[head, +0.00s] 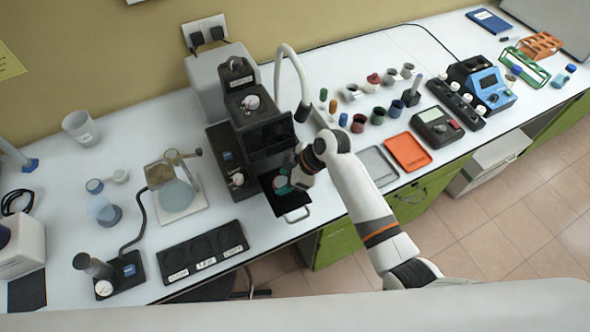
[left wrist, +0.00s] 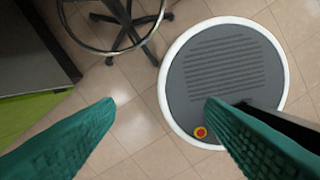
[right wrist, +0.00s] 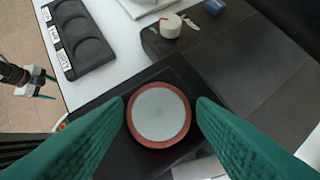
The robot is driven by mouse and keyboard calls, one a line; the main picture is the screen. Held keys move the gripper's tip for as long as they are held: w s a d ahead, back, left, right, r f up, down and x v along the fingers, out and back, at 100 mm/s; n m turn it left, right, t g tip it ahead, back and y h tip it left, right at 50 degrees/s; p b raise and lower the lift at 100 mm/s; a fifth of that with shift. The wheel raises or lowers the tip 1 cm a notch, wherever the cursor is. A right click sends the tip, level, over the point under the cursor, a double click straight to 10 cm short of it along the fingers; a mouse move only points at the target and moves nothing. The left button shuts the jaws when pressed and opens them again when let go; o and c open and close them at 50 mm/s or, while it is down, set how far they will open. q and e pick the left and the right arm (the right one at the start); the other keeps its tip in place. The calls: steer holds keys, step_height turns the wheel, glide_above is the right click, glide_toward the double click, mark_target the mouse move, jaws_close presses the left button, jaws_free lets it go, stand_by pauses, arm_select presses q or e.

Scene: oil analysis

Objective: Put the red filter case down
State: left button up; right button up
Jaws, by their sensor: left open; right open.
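The red filter case (right wrist: 159,115) is a round piece with a red rim and a pale grey top. In the right wrist view it rests on the black pull-out tray (right wrist: 188,72), between the fingertips of my right gripper (right wrist: 160,103). The fingers are open, one on each side of it; whether they touch it I cannot tell. In the head view my right gripper (head: 284,184) is over the same tray (head: 289,206) at the dark machine's front and hides the case. My left gripper (left wrist: 160,102) is open and empty above the floor.
The dark machine (head: 250,115) stands behind the tray. A black three-well holder (head: 203,252) lies left of it, also in the right wrist view (right wrist: 80,35). An orange tray (head: 408,152), a grey tray (head: 377,166) and several small cups stand to the right. A stool (left wrist: 125,20) is on the floor.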

steer(key=b+v, duration=0.2)
steer(key=v, duration=0.9)
steer(key=shift+d+r, duration=0.25)
steer(key=shift+s, duration=0.1)
